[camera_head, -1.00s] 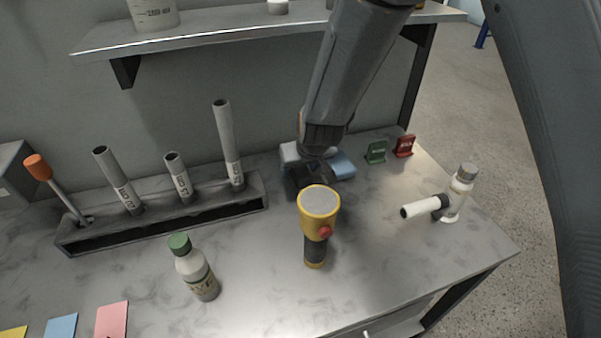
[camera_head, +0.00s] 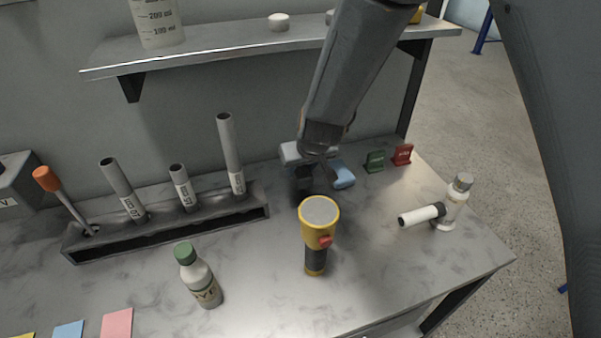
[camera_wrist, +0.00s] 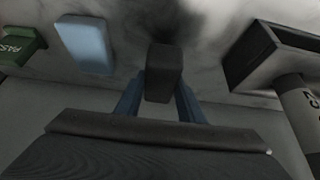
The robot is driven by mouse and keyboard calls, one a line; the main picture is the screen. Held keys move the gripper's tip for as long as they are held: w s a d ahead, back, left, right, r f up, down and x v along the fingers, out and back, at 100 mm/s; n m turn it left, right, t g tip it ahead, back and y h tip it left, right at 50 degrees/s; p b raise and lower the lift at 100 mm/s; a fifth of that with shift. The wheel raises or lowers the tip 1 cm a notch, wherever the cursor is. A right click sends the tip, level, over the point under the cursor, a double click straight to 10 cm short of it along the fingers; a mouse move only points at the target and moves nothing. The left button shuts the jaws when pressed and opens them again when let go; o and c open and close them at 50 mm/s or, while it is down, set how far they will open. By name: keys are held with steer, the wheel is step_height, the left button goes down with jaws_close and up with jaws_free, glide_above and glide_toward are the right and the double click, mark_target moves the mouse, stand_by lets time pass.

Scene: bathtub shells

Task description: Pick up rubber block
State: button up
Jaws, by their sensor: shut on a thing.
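The rubber block, a dark grey block (camera_wrist: 163,72), is between the two blue fingers of my gripper (camera_wrist: 158,98) in the wrist view. The gripper is shut on it. In the head view, my gripper (camera_head: 306,172) is low over the back of the bench, behind the yellow flashlight, with the dark block (camera_head: 302,186) at its lower end. The wrist link hides part of the fingers. I cannot tell for certain whether the block still touches the bench.
A light blue block (camera_head: 343,174) lies just right of the gripper. A yellow flashlight (camera_head: 318,235) stands in front. A tube rack (camera_head: 165,228) is at left, a labelled bottle (camera_head: 198,275) before it. Green (camera_head: 375,161) and red (camera_head: 402,154) tags stand right. A shelf (camera_head: 230,50) runs above.

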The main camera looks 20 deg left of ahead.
steer(key=shift+r+p, duration=2.75)
steer(key=shift+r, duration=0.7)
steer(key=o, duration=0.5)
steer(key=c, duration=0.3)
steer(key=shift+d, duration=0.15)
